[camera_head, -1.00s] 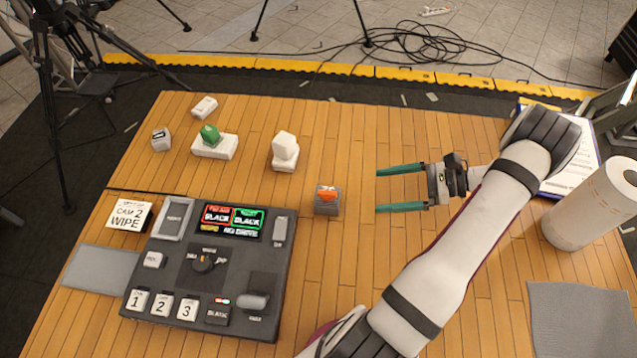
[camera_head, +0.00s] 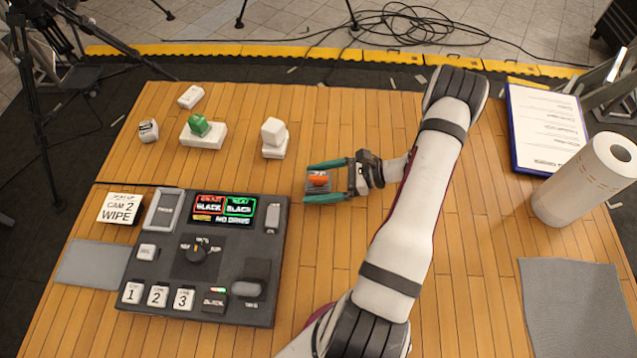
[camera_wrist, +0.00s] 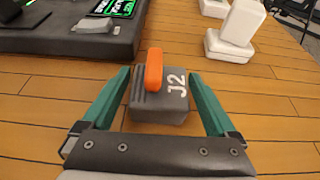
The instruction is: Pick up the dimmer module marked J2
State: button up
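The dimmer module (camera_head: 318,190) is a small dark grey block with an orange lever on top. It stands on the wooden table to the right of the control panel. In the wrist view the module (camera_wrist: 172,113) shows the white mark J2 on its top, with the orange lever (camera_wrist: 154,69) beside it. My gripper (camera_head: 312,182) has its two green fingers on either side of the module. In the wrist view my gripper (camera_wrist: 160,85) is open, with gaps between both fingers and the block.
The control panel (camera_head: 230,290) lies to the left. White modules (camera_head: 273,148), one with a green block (camera_head: 199,125), stand behind. A paper roll (camera_head: 590,185), clipboard (camera_head: 550,125) and grey cloth (camera_head: 575,300) are at the right. The table between is clear.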

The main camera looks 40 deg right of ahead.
grip_shut()
jog(key=shift+r, duration=0.1)
